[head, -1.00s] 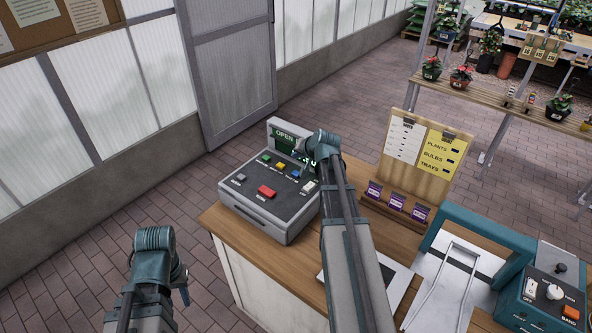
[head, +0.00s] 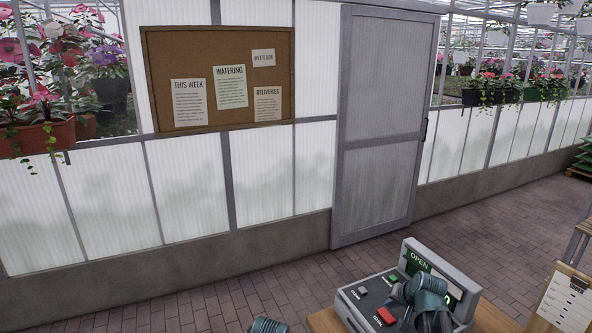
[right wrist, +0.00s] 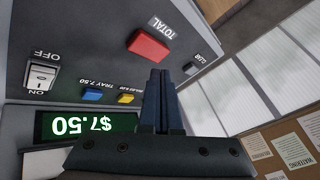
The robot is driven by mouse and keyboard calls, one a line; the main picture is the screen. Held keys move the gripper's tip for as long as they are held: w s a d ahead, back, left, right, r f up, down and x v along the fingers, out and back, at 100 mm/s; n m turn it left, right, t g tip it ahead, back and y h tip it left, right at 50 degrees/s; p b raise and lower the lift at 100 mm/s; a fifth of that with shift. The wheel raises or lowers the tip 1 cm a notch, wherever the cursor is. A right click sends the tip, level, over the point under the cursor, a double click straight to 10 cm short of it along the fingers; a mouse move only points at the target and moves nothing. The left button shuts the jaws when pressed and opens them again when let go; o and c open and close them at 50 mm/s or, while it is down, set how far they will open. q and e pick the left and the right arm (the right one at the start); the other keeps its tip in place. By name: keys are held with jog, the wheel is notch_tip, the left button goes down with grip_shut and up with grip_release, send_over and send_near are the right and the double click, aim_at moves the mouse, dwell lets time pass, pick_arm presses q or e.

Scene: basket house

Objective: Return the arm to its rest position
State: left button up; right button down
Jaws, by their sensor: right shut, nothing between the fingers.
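My right arm (head: 425,298) reaches over the grey cash register (head: 352,308) at the bottom right of the head view. My right gripper (right wrist: 160,75) shows in the right wrist view with its fingers together and empty. It is over the register's panel, close to the red TOTAL button (right wrist: 148,46); I cannot tell whether it touches the panel. The display (right wrist: 90,124) reads $7.50. Only the top of my left arm (head: 268,325) shows at the bottom edge of the head view; its gripper is out of view.
The register stands on a wooden counter (head: 325,320). A clipboard board (head: 568,298) stands to its right. Behind are a brick floor (head: 215,305), a grey door (head: 380,130) and a cork notice board (head: 155,60). The floor at the left is clear.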

jog(key=s+a+f+n+g+b, duration=0.1)
jog(key=s+a+f+n+g, duration=0.15)
jog(key=s+a, duration=0.4)
jog(key=s+a+f+n+g+b, duration=0.1)
jog(key=s+a+f+n, duration=0.25)
jog(key=a, duration=0.65)
jog(key=s+a+n+g+h, duration=0.1)
jog(key=s+a+n+g, duration=0.1)
jog(key=s+a, duration=0.2)
jog(key=s+a+f+n+g+h+b, duration=0.1)
jog(key=s+a, duration=0.3)
jog(key=s, duration=0.6)
jog(key=shift+f+n+g+h, duration=0.2)
jog(key=shift+n+g+h, duration=0.15)
jog(key=shift+n, duration=0.15)
